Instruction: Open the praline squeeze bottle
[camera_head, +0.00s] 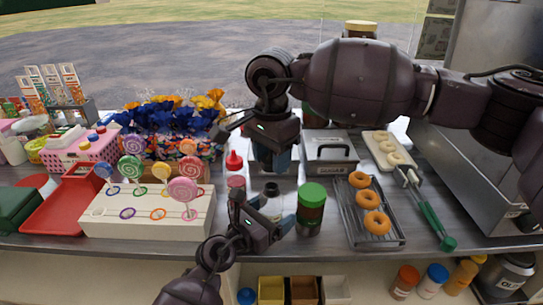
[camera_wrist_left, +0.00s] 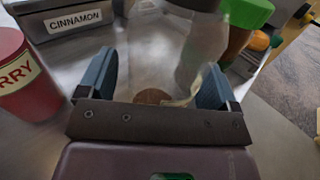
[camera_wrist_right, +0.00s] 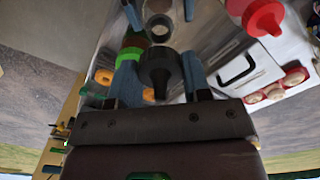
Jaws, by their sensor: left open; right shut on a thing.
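The praline squeeze bottle (camera_head: 272,208) stands on the counter, clear-walled with a little brown at its base; its label does not show. It is between the open fingers of my left gripper (camera_head: 262,222), and the left wrist view shows its clear body (camera_wrist_left: 160,60) there. My right gripper (camera_head: 273,165) points down above the bottle and is shut on a black cap (camera_wrist_right: 158,70). In the right wrist view the bottle's round open mouth (camera_wrist_right: 160,27) shows beyond the cap, apart from it. Whether the left fingers touch the bottle is not clear.
A green-lidded jar (camera_head: 311,210) stands close right of the bottle. A red-topped bottle (camera_head: 234,172) is behind left. A white lollipop stand (camera_head: 150,212) is left, a donut rack (camera_head: 372,238) right. A steel sugar box (camera_head: 331,155) is behind.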

